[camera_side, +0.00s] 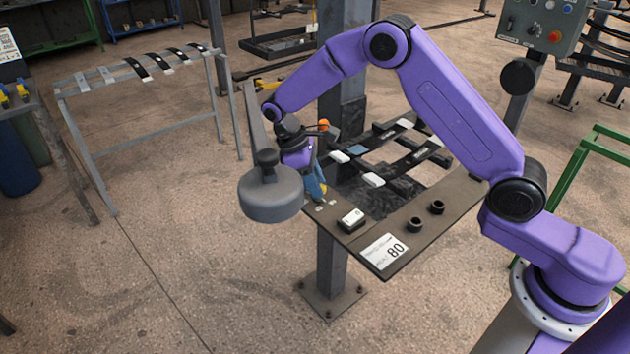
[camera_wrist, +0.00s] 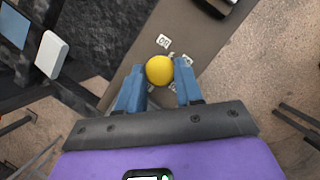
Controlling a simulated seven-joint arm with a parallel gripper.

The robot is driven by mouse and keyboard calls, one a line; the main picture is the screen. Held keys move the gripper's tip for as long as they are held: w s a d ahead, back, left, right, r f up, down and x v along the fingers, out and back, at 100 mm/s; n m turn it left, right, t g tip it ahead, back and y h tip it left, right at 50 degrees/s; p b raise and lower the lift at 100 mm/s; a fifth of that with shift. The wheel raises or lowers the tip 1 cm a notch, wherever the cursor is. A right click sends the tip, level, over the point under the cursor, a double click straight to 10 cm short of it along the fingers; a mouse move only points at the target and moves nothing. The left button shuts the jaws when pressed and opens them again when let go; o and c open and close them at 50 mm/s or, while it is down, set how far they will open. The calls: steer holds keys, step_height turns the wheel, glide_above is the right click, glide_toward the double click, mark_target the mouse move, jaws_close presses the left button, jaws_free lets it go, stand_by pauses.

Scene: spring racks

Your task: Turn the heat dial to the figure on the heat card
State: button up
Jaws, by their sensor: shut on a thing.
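The heat dial (camera_wrist: 160,69) is a round yellow knob on the table's edge strip. Small white number labels (camera_wrist: 163,41) surround it; one looks like 60, the others are partly hidden or too small to read. My gripper (camera_wrist: 159,82) has its blue fingers on either side of the knob, shut on it. In the side view my gripper (camera_side: 319,190) reaches down to the table's left corner and mostly hides the dial. I cannot tell where the dial points. The heat card (camera_side: 384,251) is white, reads 80, and lies at the table's front corner.
The work table (camera_side: 460,202) carries a small white-topped block (camera_side: 352,219), two black round sockets (camera_side: 425,216) and dark strips with pale ends (camera_side: 405,155). A grey round weight-like body (camera_side: 271,198) hangs left of my gripper. A grey rack (camera_side: 135,82) stands at left.

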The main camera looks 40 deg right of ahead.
steer(key=o, duration=1)
steer(key=shift+o, duration=0.2)
step_height(320, 180, up, 10)
steer(key=shift+w+a, duration=0.4)
steer(key=shift+f, duration=0.1)
